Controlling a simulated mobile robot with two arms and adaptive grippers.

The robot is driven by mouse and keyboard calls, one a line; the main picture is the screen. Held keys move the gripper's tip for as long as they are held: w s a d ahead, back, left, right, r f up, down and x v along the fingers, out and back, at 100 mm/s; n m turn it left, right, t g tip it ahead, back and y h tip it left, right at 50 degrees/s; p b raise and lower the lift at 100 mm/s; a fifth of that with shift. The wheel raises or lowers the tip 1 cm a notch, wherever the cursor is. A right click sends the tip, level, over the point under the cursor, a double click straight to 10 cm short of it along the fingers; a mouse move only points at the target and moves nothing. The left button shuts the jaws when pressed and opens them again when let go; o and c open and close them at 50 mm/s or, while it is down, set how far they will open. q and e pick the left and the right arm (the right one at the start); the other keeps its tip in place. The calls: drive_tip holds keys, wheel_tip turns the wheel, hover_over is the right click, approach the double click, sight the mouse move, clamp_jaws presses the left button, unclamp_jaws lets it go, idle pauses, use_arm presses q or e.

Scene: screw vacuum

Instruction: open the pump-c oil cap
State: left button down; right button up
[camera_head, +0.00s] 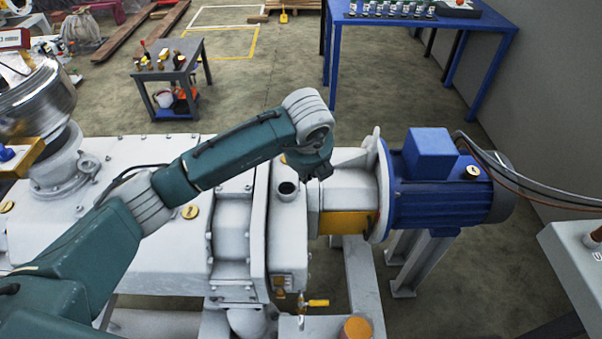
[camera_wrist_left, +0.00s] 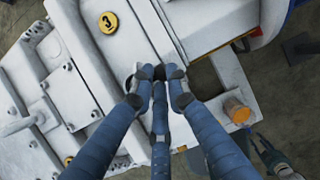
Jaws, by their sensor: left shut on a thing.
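The pump casing (camera_head: 236,215) is a long white body lying across the head view. My left arm reaches over it from the left, and its wrist end hides the fingers there. In the left wrist view, the fingers of my left gripper (camera_wrist_left: 152,76) are shut on a small dark thing on the white casing. This looks like the oil cap, but it is mostly hidden by the fingertips. A short round neck with a dark top (camera_head: 286,188) stands beside the wrist. What looks like part of my right gripper (camera_wrist_left: 272,155) shows at the lower right; its fingers are unclear.
A blue motor (camera_head: 440,185) with cables sits at the pump's right end. An orange-topped post (camera_head: 357,328) stands at the front, near a yellow-handled valve (camera_head: 316,302). A grey cart (camera_head: 172,70) and a blue table (camera_head: 400,20) stand behind, with open floor around them.

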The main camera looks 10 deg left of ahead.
use_arm(q)
drive_tip(key=shift+w+d+y+b, duration=0.2)
drive_tip(key=shift+d+y+b, duration=0.45)
drive_tip(key=shift+y, duration=0.15)
drive_tip(key=c, duration=2)
unclamp_jaws()
drive_tip(key=shift+c, duration=0.2)
drive_tip(key=shift+d+f, duration=0.1)
drive_tip(key=shift+f, duration=0.05)
drive_tip(key=v, duration=1.2)
drive_tip(key=shift+w, duration=0.2)
